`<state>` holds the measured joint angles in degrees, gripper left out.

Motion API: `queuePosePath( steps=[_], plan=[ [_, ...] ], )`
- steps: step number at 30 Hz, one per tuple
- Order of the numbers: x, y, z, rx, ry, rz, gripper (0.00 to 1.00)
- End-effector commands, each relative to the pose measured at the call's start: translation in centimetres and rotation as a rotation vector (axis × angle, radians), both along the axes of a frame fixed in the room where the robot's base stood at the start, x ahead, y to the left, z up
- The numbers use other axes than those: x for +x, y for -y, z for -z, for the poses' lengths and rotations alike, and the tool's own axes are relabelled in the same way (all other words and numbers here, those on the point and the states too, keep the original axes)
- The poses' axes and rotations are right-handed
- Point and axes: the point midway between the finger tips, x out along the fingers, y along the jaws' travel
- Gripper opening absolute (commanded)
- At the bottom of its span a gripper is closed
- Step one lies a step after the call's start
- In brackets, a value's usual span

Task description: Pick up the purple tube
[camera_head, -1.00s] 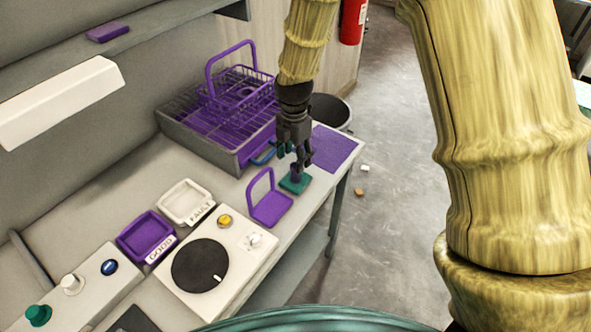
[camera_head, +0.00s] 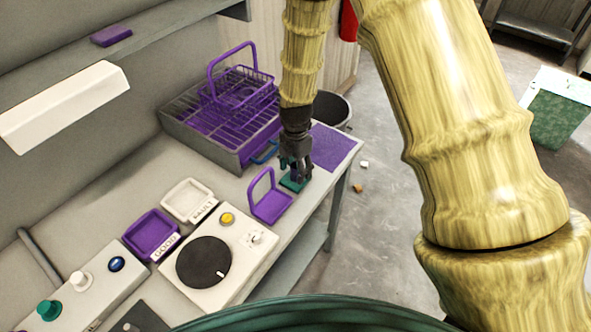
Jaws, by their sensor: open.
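My gripper (camera_head: 297,172) points down at the right end of the bench, with its dark fingers low over a small teal block (camera_head: 290,185). The jaws are open. A small purple tube at the teal block is mostly hidden by the fingers, so I cannot tell whether they touch it.
A purple upright-framed stand (camera_head: 271,207) is close at the left of the teal block. A grey tank with a purple wire basket (camera_head: 238,88) stands behind. A purple mat (camera_head: 331,147) lies at the right. The GOOD tray (camera_head: 150,234) and FAULT tray (camera_head: 189,200) are farther left.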

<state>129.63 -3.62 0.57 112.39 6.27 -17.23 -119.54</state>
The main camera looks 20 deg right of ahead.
Motion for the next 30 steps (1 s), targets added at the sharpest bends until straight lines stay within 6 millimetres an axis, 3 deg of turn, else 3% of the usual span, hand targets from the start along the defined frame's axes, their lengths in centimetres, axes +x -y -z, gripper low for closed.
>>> queuePosePath(
  steps=[6, 15, 30],
  plan=[
    [0.0, -0.01, 0.06, 0.0, 0.0, 0.0, 0.57],
    [-0.02, -0.01, 0.05, 0.0, 0.0, 0.0, 0.05],
    [0.01, -0.02, -0.74, 0.0, 0.0, 0.0, 0.05]
  ],
)
